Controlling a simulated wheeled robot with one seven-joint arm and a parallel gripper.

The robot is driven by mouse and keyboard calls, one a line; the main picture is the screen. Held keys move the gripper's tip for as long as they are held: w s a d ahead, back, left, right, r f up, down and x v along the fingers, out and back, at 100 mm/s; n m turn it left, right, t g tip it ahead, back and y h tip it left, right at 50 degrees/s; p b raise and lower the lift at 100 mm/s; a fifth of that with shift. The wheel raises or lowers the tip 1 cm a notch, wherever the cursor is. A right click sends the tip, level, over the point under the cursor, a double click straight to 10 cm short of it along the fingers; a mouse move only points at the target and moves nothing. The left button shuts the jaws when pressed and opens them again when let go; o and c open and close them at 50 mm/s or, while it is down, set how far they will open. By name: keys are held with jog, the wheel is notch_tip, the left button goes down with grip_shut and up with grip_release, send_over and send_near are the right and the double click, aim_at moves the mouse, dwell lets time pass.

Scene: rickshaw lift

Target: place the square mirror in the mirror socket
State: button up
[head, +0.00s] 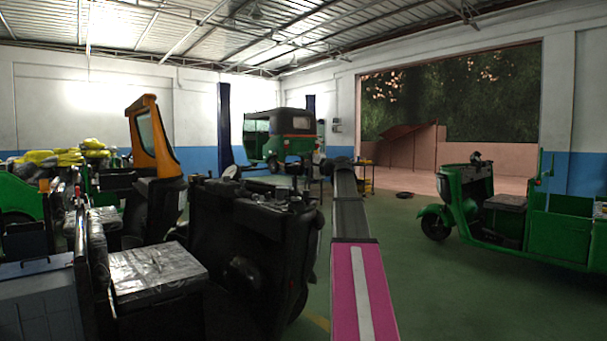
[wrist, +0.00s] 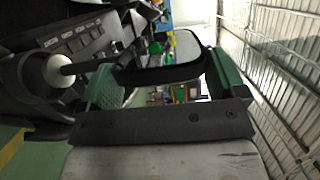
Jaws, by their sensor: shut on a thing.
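The square mirror (wrist: 186,46) has a dark frame and a pale reflecting face in the wrist view. My gripper (wrist: 163,78) is shut on its frame between two green fingers. A thin dark stem (wrist: 92,67) runs left from the mirror towards a pale round piece (wrist: 58,70) in front of the dashboard. I cannot tell whether they touch. In the head view my gripper (head: 322,163) is above the right end of the dark rickshaw front, and the mirror is too small to make out. The mirror socket cannot be picked out clearly in either view.
The dark rickshaw front (head: 255,225) stands left of my arm, with a yellow-framed cab (head: 147,140) behind it. A silver-topped seat (head: 155,270) is at the lower left. A green rickshaw (head: 490,215) stands right. Green floor (head: 410,290) is clear between.

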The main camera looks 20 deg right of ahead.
jog(key=shift+f, duration=1.3)
jog(key=o, duration=1.1)
jog(key=v, duration=1.2)
